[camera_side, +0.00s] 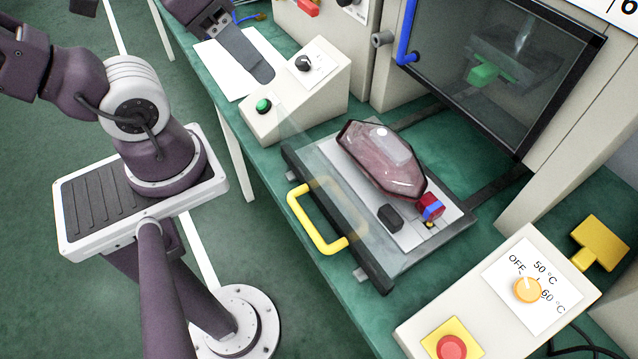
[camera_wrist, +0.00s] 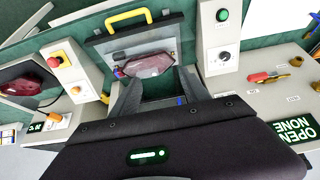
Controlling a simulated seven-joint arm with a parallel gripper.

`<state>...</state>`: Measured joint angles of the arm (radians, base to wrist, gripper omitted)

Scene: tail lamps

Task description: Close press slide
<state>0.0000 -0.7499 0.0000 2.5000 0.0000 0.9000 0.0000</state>
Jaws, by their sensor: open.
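The press slide (camera_side: 300,165) is a dark tray with a yellow handle (camera_side: 318,222) on its front edge; it is pulled out on the green bench, with dark rails (camera_side: 490,185) running back into the press (camera_side: 500,65). A pinkish clear tail lamp (camera_side: 385,160) lies on its plate. A clear pane stands along the front. In the wrist view the slide (camera_wrist: 105,45), its yellow handle (camera_wrist: 128,17) and the lamp (camera_wrist: 148,65) show at the top. My gripper (camera_side: 240,50) is partly in view at the upper left of the side view, away from the handle and holding nothing visible.
A control box with a green button (camera_side: 263,105) and black knob stands beside the slide. A second box with an orange temperature knob (camera_side: 527,289) and red button (camera_side: 451,347) stands at the lower right. The rails between slide and press look clear.

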